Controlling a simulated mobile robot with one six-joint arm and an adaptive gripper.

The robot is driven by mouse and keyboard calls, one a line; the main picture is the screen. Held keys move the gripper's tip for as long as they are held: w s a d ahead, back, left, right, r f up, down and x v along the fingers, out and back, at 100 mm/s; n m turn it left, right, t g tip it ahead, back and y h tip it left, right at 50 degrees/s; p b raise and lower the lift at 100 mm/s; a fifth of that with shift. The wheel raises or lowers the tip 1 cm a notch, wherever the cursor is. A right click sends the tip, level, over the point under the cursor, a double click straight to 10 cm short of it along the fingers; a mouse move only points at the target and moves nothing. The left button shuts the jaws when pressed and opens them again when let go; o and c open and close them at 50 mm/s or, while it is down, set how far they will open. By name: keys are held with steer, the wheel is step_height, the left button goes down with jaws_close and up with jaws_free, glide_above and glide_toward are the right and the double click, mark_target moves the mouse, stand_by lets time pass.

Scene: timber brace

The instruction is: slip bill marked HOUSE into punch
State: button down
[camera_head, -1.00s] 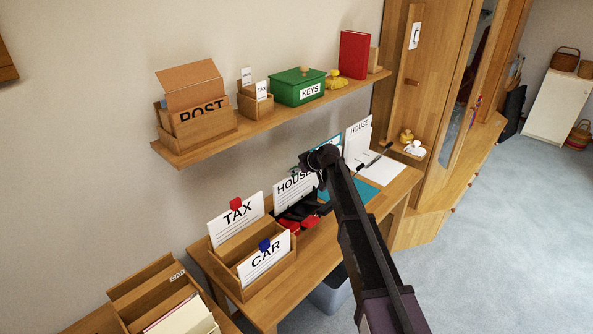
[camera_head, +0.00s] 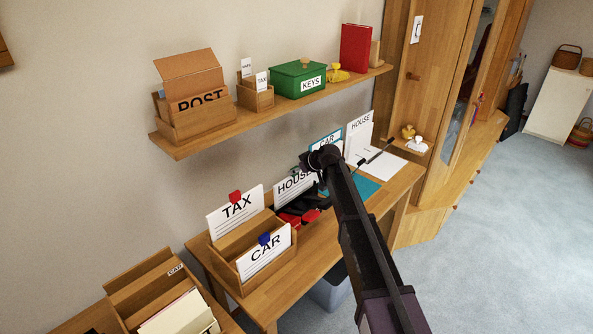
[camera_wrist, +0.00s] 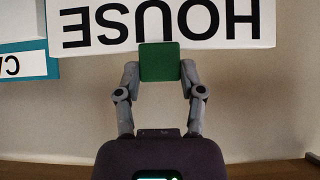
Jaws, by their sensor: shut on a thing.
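The bill marked HOUSE (camera_head: 292,189) is a white sheet with black letters, upright above the desk. In the wrist view the bill (camera_wrist: 100,48) appears upside down, with a green square tab (camera_wrist: 159,62) at its edge. My gripper (camera_wrist: 160,66) is shut on that tab, one finger on each side. A dark punch with red parts (camera_head: 311,215) sits on the desk just below and in front of the bill. I cannot tell whether the bill's lower edge touches the punch.
A wooden sorter (camera_head: 226,282) with TAX (camera_head: 236,218) and CAR (camera_head: 262,262) bills stands to the left. A teal-bordered CAR sheet (camera_head: 327,141) and a HOUSE stand (camera_head: 360,138) are to the right. A shelf (camera_head: 166,145) with boxes runs above. A teal mat (camera_head: 366,187) lies on the desk.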

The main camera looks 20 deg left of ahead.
steer(key=shift+f+b, duration=0.45)
steer(key=shift+f, duration=0.1)
steer(key=shift+c, duration=0.6)
jaws_free()
steer(key=shift+o, duration=0.6)
step_height(320, 180, up, 8)
steer(key=p, duration=0.8)
steer(key=shift+d, duration=0.15)
